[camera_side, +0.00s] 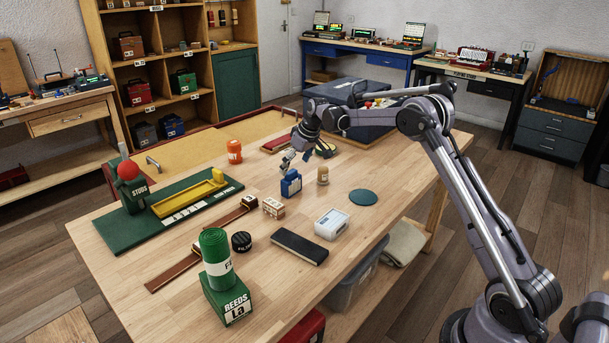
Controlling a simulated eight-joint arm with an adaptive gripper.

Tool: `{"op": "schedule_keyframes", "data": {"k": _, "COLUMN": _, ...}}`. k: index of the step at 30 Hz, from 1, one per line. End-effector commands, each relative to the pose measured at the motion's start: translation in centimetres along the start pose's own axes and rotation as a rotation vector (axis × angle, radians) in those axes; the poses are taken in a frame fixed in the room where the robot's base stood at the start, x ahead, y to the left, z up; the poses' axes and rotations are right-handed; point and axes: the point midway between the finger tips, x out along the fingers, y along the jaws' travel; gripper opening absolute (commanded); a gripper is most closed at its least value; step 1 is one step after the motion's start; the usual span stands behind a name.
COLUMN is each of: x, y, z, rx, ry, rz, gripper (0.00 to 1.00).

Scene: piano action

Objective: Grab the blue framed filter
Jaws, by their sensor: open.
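A small blue-framed block (291,186), which looks like the blue framed filter, stands upright near the middle of the wooden table (185,225). Its face has a lighter patch, too small to read. My gripper (291,166) is open and points down just above the block's top. I cannot tell whether the fingertips touch the block or stop short of it. Nothing shows held between the fingers.
Close by are a tan cylinder (323,175), a small wooden crate-like piece (273,208) and a teal disc (363,197). A white box (331,223), black block (299,247) and green roll (216,258) sit nearer the front. A large blue case (350,98) stands behind.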

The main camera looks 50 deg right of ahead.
Motion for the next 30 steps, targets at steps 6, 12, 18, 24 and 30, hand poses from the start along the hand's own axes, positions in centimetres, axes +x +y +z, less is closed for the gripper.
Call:
{"op": "schedule_keyframes", "data": {"k": 6, "x": 2.7, "y": 0.0, "z": 0.0, "rx": 0.000, "ry": 0.000, "rz": 0.001, "gripper": 0.94}}
{"op": "schedule_keyframes", "data": {"k": 12, "x": 3.8, "y": 0.0, "z": -0.1, "rx": 0.000, "ry": 0.000, "rz": 0.001, "gripper": 0.94}}
{"op": "schedule_keyframes", "data": {"k": 18, "x": 6.3, "y": 0.1, "z": -0.3, "rx": 0.000, "ry": 0.000, "rz": 0.001, "gripper": 0.94}}
{"op": "schedule_keyframes", "data": {"k": 24, "x": 8.0, "y": 0.1, "z": -0.3, "rx": 0.000, "ry": 0.000, "rz": 0.001, "gripper": 0.94}}
{"op": "schedule_keyframes", "data": {"k": 30, "x": 8.3, "y": 0.1, "z": -0.3, "rx": 0.000, "ry": 0.000, "rz": 0.001, "gripper": 0.94}}
